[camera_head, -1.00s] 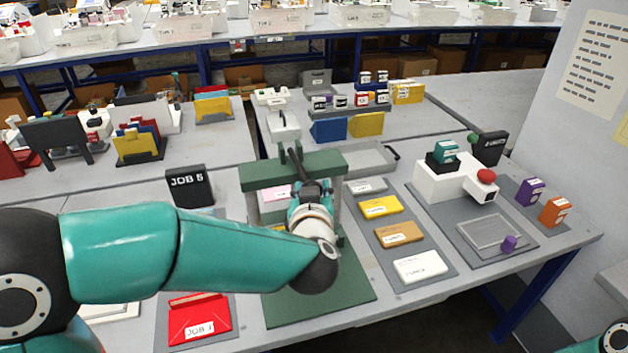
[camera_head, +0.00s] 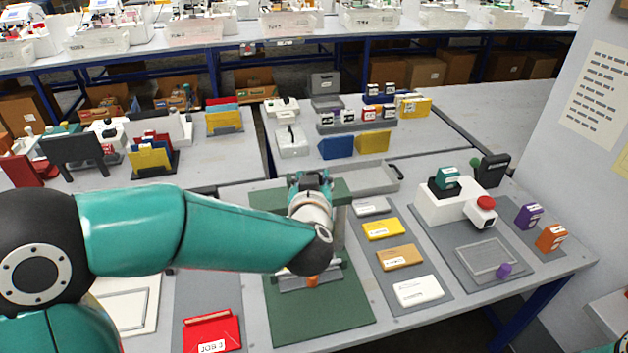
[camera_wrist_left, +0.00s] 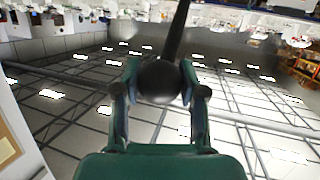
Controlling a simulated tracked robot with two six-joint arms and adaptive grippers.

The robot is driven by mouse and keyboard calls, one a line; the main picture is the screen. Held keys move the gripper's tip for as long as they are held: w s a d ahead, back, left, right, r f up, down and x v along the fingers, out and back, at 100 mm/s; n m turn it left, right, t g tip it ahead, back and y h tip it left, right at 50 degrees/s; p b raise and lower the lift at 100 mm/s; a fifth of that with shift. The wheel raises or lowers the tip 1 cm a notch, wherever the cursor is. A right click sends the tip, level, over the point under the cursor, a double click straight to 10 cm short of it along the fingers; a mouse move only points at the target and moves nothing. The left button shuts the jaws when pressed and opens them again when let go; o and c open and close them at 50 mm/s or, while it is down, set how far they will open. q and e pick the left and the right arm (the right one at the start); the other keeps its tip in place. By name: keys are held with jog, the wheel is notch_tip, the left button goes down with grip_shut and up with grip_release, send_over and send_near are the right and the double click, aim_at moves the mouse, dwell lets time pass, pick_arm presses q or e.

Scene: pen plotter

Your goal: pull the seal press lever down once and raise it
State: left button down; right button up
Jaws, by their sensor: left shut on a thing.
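The seal press has a green frame (camera_head: 262,197) and a flat green base (camera_head: 335,315) at the front middle of the table. My left gripper (camera_head: 312,178) is at the top of the press and hides the lever in the head view. In the left wrist view, the fingers of my left gripper (camera_wrist_left: 160,88) are shut on the round black knob (camera_wrist_left: 158,82) of the lever. The dark lever shaft (camera_wrist_left: 178,30) runs away from the knob. A small orange part (camera_head: 312,281) shows low in the press, below my wrist. My right gripper is out of view.
A grey mat with yellow (camera_head: 383,229), tan (camera_head: 399,257) and white (camera_head: 418,290) cards lies right of the press. A white device with a red knob (camera_head: 486,203) stands farther right. A red JOB folder (camera_head: 212,330) lies front left.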

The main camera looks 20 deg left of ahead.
pick_arm(q)
jog(key=shift+r, duration=0.3)
jog(key=c, duration=0.9)
grip_release()
jog(key=shift+w, duration=0.1)
jog(key=shift+o, duration=1.3)
jog(key=shift+f, duration=0.15)
jog(key=v, duration=1.2)
jog(key=shift+f, duration=0.1)
